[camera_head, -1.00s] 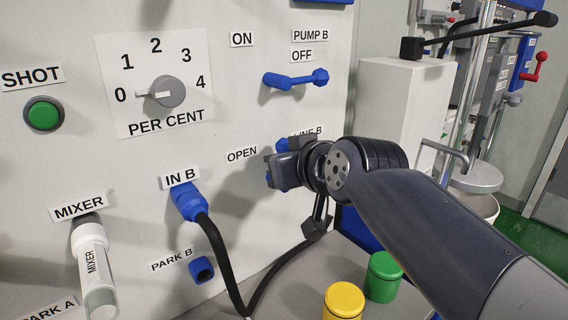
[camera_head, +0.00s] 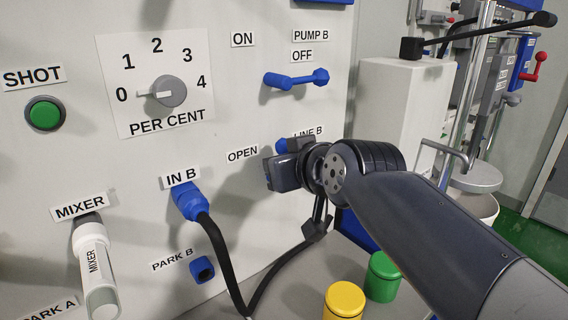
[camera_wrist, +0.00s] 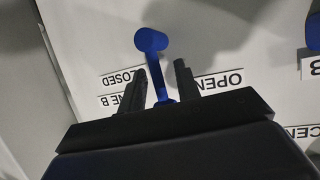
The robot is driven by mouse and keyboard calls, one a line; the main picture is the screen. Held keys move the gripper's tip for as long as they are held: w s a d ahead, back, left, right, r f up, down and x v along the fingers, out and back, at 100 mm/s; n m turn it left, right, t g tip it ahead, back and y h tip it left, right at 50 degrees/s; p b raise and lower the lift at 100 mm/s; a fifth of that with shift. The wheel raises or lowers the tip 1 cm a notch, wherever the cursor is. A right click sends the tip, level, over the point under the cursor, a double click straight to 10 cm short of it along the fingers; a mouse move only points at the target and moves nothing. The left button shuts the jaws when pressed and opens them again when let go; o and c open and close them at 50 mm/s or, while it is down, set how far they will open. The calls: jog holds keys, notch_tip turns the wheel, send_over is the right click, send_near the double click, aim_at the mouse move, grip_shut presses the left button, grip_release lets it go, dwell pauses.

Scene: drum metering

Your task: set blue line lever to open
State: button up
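The blue line lever shows in the wrist view (camera_wrist: 152,42) as a blue stem with a round knob. Its stem stands between the labels CLOSED and LINE B on the left and OPEN on the right. My gripper (camera_wrist: 161,76) has its two dark fingers apart, one on each side of the stem. In the head view my gripper (camera_head: 272,168) is at the panel, right of the OPEN label (camera_head: 242,154). It hides most of the lever; a bit of blue (camera_head: 282,146) shows above it.
The blue pump B lever (camera_head: 297,79) sits above my gripper. The blue IN B plug (camera_head: 188,202) with a black hose is to the left. A yellow cap (camera_head: 344,301) and a green cap (camera_head: 382,277) stand below my arm.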

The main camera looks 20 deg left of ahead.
jog(key=v, duration=1)
jog(key=shift+s+d+r+p, duration=0.2)
jog(key=shift+d+p, duration=0.1)
jog(key=shift+p, duration=0.1)
jog(key=x, duration=1)
jog(key=shift+w+a+f+b, duration=0.2)
jog(key=shift+a+b, duration=0.1)
jog(key=shift+b, duration=0.1)
jog(key=shift+d, duration=0.1)
